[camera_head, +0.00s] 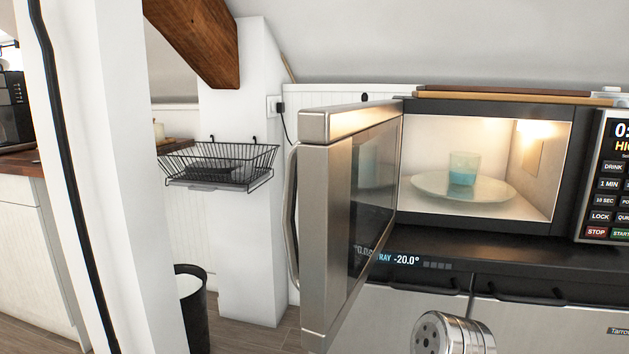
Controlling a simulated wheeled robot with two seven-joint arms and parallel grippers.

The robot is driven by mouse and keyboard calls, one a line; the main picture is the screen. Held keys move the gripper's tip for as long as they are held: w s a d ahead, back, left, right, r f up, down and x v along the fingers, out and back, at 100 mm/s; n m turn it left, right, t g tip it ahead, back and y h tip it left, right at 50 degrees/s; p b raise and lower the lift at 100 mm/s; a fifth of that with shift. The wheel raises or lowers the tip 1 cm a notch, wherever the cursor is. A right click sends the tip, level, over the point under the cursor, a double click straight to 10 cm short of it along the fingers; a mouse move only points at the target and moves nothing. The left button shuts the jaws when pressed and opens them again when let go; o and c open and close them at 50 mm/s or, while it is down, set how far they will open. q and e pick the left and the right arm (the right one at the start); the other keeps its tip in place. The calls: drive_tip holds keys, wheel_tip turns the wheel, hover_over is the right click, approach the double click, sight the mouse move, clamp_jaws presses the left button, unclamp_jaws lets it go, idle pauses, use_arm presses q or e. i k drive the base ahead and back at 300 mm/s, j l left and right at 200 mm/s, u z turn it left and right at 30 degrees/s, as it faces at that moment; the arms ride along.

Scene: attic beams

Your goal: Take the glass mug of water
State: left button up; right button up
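The glass mug of water (463,169) stands upright inside the lit microwave (557,228). It is clear at the top, with light blue water in its lower part. No handle can be made out. It rests on the pale round turntable plate (424,185), near the middle of the cavity. The microwave door (327,200) is swung wide open toward me, to the left of the cavity. A faint reflection of the mug shows on the door's dark inner face.
The open door, with its curved handle (292,215), juts out left of the opening. The control panel (608,180) is on the right. A dark counter (480,252) runs below, above metal fronts with dark handles. A wire basket (220,163) hangs on the left; a black bin (197,310) stands below.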

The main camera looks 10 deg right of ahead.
sight(463, 168)
drive_tip(key=i+j+z, duration=0.2)
drive_tip(key=z, duration=0.3)
drive_tip(key=i+j+z, duration=0.25)
drive_tip(key=z, duration=0.2)
drive_tip(key=i+j+z, duration=0.1)
drive_tip(key=j+z, duration=0.4)
drive_tip(key=i+j+z, duration=0.1)
drive_tip(key=j+z, duration=0.2)
drive_tip(key=z, duration=0.2)
drive_tip(key=l+u, duration=0.1)
